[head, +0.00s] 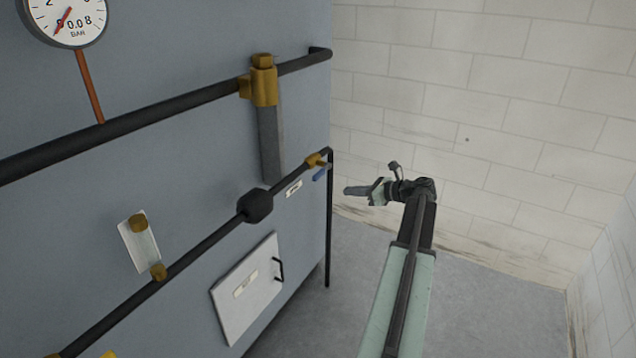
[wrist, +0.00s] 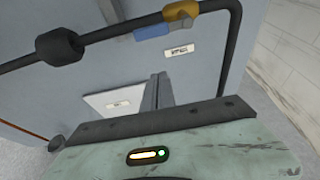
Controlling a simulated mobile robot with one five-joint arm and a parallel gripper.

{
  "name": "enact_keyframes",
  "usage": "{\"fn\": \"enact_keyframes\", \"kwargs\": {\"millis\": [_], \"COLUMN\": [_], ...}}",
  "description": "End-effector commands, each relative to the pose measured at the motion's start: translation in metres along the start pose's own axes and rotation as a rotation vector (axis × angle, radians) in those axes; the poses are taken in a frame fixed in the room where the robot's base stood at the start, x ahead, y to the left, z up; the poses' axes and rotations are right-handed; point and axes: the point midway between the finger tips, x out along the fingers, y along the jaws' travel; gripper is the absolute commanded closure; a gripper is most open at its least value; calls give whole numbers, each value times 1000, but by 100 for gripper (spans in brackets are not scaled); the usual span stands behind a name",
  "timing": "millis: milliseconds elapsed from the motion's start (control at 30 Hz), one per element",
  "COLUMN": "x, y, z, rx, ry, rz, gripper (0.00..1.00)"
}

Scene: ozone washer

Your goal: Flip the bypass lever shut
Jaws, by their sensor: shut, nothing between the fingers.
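A brass valve (head: 263,80) on the upper black pipe carries a long grey lever (head: 270,145) hanging straight down, across the pipe. A smaller brass valve (head: 315,160) with a short blue lever (head: 320,174) sits at the right end of the lower pipe. In the wrist view the blue lever (wrist: 155,32) lies roughly along the pipe, left of its brass body (wrist: 181,11). The label beside it is too small to read, so I cannot tell which lever is the bypass. My gripper (head: 349,190) is shut and empty, right of the blue lever and apart from it.
The lower pipe (head: 205,243) has a black round fitting (head: 256,205) and bends down at the cabinet's right edge. A white hatch (head: 240,305) with a black handle is below. A gauge (head: 68,18) is upper left. Open floor (head: 480,300) lies right, before a block wall.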

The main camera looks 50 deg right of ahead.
Motion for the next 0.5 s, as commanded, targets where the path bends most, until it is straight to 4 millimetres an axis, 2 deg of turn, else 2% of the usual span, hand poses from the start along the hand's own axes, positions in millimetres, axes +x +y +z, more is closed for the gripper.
{"fn": "enact_keyframes", "kwargs": {"millis": [267,367,500], "x": [8,19,47], "y": [4,4,5], "z": [1,0,-2], "rx": [-5,-7,-8], "ry": [2,3,3], "rz": [8,11,13], "gripper": [100,100,100]}}
